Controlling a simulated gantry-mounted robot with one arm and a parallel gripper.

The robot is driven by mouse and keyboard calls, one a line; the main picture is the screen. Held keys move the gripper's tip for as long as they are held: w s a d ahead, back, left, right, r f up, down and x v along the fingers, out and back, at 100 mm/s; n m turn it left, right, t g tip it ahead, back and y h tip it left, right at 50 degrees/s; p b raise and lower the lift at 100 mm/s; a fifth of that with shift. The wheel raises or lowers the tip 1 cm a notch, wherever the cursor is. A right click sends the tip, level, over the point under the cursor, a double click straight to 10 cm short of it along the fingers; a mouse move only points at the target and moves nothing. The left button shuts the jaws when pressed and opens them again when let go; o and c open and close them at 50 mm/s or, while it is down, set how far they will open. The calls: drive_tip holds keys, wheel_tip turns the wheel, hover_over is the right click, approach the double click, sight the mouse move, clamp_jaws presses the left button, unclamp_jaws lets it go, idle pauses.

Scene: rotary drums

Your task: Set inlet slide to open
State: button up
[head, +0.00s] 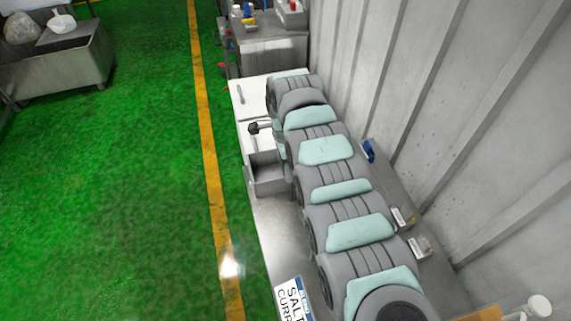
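I cannot make out a part clearly marked as the inlet slide. A short rod with a dark knob (254,128) sticks out to the left beside a white panel in the middle of the head view; I cannot tell whether it belongs to the slide or how the slide is set. My gripper does not show. A row of grey links with mint-green pads, which looks like my own arm, runs from the bottom right to the upper middle and hides much of the bench behind it.
An open grey box (267,181) stands on the steel bench (277,232). A white panel with a small handle (240,94) lies beyond it. A sign (293,300) sits at the near end. A corrugated wall (450,110) closes the right side.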

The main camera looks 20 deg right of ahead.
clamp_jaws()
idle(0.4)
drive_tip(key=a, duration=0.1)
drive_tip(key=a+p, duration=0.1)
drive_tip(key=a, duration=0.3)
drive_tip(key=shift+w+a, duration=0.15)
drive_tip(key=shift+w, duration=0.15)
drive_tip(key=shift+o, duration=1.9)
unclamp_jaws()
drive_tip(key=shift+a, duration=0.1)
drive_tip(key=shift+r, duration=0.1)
